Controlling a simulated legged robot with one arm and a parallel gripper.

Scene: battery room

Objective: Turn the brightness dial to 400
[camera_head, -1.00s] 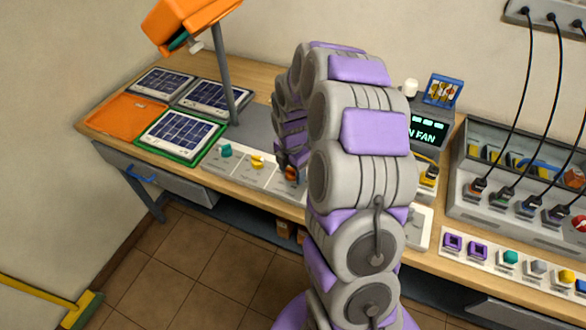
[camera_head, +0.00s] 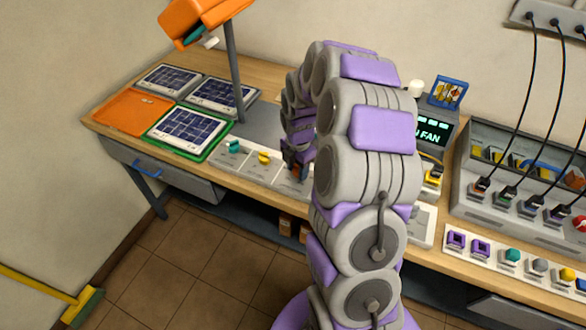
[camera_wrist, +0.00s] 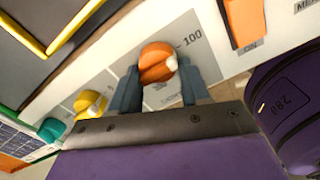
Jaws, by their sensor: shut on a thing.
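An orange dial (camera_wrist: 157,63) with a white pointer mark sits on a grey plate, in the wrist view. The mark lies on its right side, toward a printed "100" (camera_wrist: 190,38); the other scale numbers are hidden or unreadable. My gripper (camera_wrist: 157,82) is shut on the dial, one dark finger on each side. In the head view my gripper (camera_head: 297,163) is at the bench's front strip and mostly hides the orange dial. A yellow dial (camera_head: 264,158) and a teal dial (camera_head: 235,146) stand to its left; the wrist view also shows the yellow dial (camera_wrist: 90,103).
An orange lamp (camera_head: 205,14) on a grey post stands over several solar panels (camera_head: 187,128) and an orange tray (camera_head: 130,116). A "FAN" display box (camera_head: 432,133) and a box with cables (camera_head: 520,200) are on the right. An orange switch (camera_wrist: 244,20) is close by.

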